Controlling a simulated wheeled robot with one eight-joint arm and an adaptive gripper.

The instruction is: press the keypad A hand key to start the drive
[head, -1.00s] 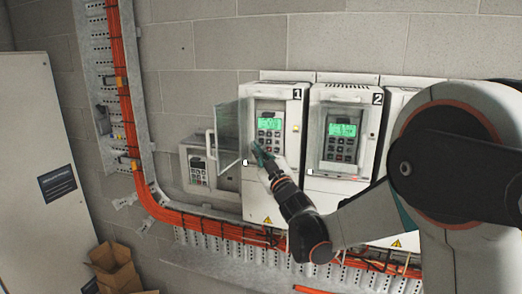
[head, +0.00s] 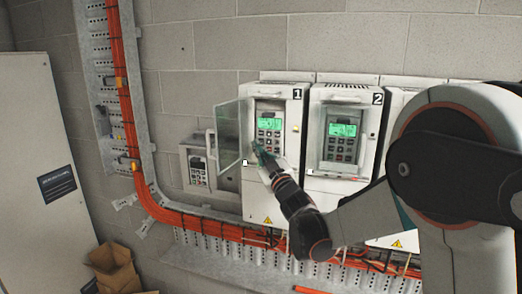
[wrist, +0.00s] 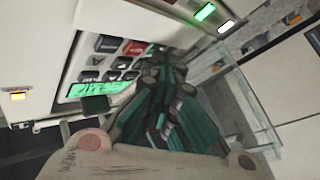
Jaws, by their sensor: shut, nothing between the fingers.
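The keypad (head: 270,133) is on the drive marked 1, with a lit green display above its dark keys. In the wrist view the keypad (wrist: 98,73) appears turned over, with a red key (wrist: 135,47) and several dark ones. Key labels are too small to read, so I cannot tell which is the hand key. My gripper (head: 257,148) is shut and empty at the keypad's lower left. In the wrist view its teal fingers (wrist: 155,65) reach beside the keys and hide part of that side. I cannot tell whether they touch.
The clear door (head: 229,135) of drive 1 stands open to the left, close to my gripper. Drive 2 (head: 344,185) is on the right with its cover closed. A smaller unit (head: 188,178) with a keypad is on the wall left. Orange cables (head: 180,215) run below.

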